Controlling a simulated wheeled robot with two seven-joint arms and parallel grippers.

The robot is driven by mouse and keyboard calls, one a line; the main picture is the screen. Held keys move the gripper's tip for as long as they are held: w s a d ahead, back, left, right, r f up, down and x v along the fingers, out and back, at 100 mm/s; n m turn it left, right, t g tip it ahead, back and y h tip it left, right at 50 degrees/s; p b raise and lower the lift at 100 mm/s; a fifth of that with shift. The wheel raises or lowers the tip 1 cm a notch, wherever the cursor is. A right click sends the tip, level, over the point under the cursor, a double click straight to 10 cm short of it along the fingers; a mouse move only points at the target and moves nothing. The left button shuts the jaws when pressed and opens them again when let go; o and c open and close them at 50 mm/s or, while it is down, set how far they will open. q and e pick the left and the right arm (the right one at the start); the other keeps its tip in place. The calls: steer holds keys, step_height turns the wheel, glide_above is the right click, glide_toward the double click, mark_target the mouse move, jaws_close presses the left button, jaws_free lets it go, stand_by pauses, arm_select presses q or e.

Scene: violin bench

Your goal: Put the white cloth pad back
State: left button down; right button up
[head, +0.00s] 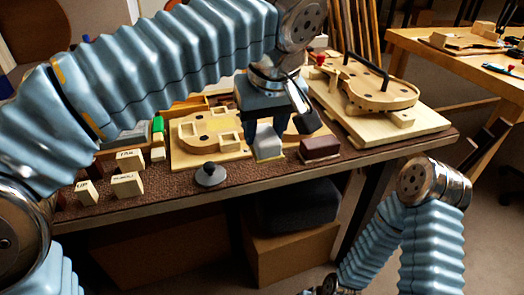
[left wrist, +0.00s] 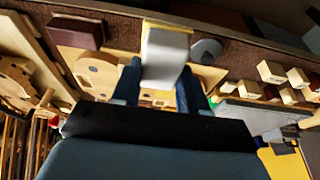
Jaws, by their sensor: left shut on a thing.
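The white cloth pad (head: 267,140) is a pale grey-white block with a yellowish strip along its lower edge. It is at the front of the brown bench mat in the head view. My left gripper (head: 278,118) reaches down from above and is shut on the pad. In the left wrist view the pad (left wrist: 163,58) sits between the two dark blue fingers (left wrist: 157,88). I cannot tell whether the pad touches the mat. My right arm shows at the lower right of the head view, but its fingers are not visible.
A dark red block (head: 320,148) stands just right of the pad. A wooden violin form (head: 205,130) lies behind. A grey round-knobbed piece (head: 210,175) and several labelled wooden blocks (head: 127,184) stand to the left. A violin body on a board (head: 385,125) is at the right.

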arm_select(q)
steer(key=w+f, duration=0.5)
steer(key=shift+w, duration=0.1)
steer(key=b+x, duration=0.1)
steer(key=x, duration=0.3)
steer(key=shift+w+d+f, duration=0.1)
steer(key=shift+d, duration=0.1)
steer(key=shift+f, duration=0.3)
steer(key=shift+f, duration=0.15)
steer(key=c, duration=0.6)
jaws_free()
